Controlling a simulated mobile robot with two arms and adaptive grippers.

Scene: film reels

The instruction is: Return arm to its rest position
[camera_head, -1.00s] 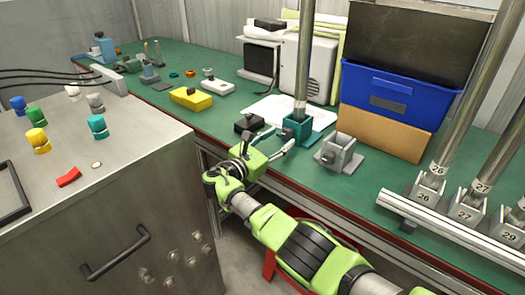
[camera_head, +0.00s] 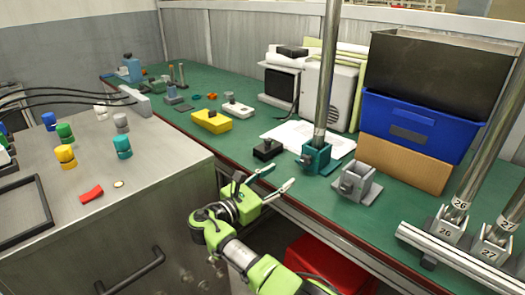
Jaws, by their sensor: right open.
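My right arm is lime green and comes in from the bottom of the head view. Its gripper (camera_head: 277,183) is open and empty, with the fingers apart in front of the green bench's (camera_head: 225,150) front edge. A metal pole stands upright in a teal holder (camera_head: 316,157) on the bench, beyond the fingers and apart from them. A black block (camera_head: 267,150) lies left of the holder. My left gripper is not in view.
A grey metal cabinet (camera_head: 110,215) with coloured knobs stands at the left. A grey holder (camera_head: 357,183), a blue crate (camera_head: 415,125) and numbered pole holders (camera_head: 445,232) are at the right. A red box (camera_head: 330,265) lies under the bench.

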